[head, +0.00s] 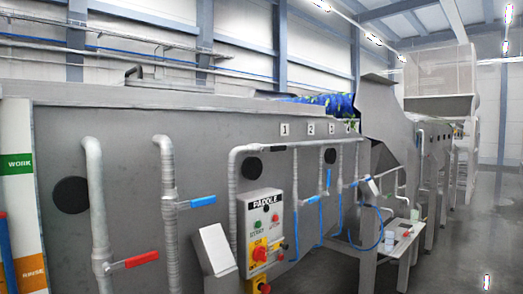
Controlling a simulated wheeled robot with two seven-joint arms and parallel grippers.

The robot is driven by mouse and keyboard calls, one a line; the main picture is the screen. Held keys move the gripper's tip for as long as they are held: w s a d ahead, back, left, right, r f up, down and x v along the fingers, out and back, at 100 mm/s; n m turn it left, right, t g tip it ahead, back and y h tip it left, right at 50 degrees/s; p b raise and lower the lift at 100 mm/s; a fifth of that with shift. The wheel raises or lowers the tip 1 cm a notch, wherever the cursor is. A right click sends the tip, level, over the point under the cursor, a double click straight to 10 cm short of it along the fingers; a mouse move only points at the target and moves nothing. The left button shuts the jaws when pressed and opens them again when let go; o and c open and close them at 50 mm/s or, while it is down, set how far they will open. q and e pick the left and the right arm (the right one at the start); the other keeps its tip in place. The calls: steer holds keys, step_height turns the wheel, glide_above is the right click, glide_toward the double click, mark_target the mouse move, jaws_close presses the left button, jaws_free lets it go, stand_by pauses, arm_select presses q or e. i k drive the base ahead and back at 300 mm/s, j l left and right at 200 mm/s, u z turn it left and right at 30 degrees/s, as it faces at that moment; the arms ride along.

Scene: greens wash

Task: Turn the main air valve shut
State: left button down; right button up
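A red lever handle (141,259) sits on a grey vertical pipe (95,190) at the left of the machine wall and points right, across the pipe. A blue lever handle (203,201) on the neighbouring pipe (166,165) also points right, crosswise. Smaller blue handles (312,200) show on thin drop pipes below the numbered plates, farther along. I see no readable label that tells which one is the main air valve. Neither of my grippers is in view.
A PADDLE control box (262,229) with buttons and a red-and-yellow switch projects from the wall. A tilted grey panel (213,250) stands left of it. A small steel table (398,237) stands farther right. The grey floor (470,245) at right looks clear.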

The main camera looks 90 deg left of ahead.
mark_target(277, 148)
steer(key=u, duration=2.7)
